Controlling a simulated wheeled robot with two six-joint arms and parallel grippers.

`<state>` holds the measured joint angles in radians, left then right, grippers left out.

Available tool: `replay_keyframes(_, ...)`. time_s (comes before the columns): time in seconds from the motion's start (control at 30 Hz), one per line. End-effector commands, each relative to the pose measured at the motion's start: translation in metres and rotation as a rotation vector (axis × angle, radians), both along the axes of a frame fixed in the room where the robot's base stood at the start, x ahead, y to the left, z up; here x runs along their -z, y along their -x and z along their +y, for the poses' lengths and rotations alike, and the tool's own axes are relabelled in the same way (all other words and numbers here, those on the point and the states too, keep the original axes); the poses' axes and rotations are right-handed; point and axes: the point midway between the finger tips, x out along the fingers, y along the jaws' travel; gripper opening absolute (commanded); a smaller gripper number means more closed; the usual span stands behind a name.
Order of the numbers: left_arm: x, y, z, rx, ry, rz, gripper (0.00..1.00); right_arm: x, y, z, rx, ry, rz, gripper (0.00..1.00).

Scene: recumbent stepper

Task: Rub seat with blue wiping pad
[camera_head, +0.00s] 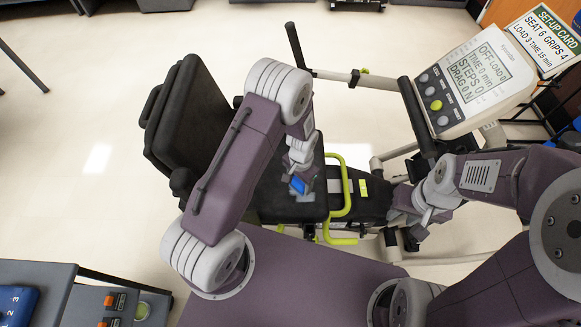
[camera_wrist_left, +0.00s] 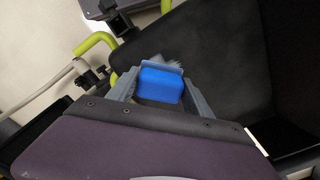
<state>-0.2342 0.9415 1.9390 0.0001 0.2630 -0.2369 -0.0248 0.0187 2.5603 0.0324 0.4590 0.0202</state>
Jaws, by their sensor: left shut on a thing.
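The black seat (camera_head: 268,202) of the stepper is in the middle of the head view, partly hidden by my left arm. It also fills much of the left wrist view (camera_wrist_left: 215,50). My left gripper (camera_head: 301,186) is shut on the blue wiping pad (camera_head: 298,187), which is held over the seat cushion. The pad shows as a blue block between the fingers in the left wrist view (camera_wrist_left: 160,84). I cannot tell whether the pad touches the seat. My right gripper (camera_head: 420,228) is right of the seat, near the stepper's frame; its jaws are too small to read.
The black backrest (camera_head: 190,110) rises at the seat's left. A yellow-green handle (camera_head: 346,190) borders the seat's right side. The console (camera_head: 470,80) and a setup card (camera_head: 545,38) stand at upper right. A grey table (camera_head: 60,300) is at lower left. Open floor lies at left.

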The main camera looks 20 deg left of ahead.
Motion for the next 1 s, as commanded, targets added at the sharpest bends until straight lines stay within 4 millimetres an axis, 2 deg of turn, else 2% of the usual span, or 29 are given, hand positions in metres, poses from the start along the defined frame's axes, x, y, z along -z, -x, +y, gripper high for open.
replay_keyframes(0.03, 0.006, 0.001, -0.002, 0.011, 0.000, 0.000, 0.26, 0.001, 0.000, 0.000, 0.000, 0.000, 0.000, 0.35)
replay_keyframes(0.37, 0.014, 0.002, -0.003, 0.018, 0.001, -0.002, 0.26, 0.007, 0.000, 0.000, 0.000, 0.000, 0.000, 0.35)
replay_keyframes(1.0, 0.077, 0.008, -0.002, 0.022, 0.000, -0.001, 0.26, 0.062, 0.000, 0.000, 0.000, 0.000, 0.000, 0.35)
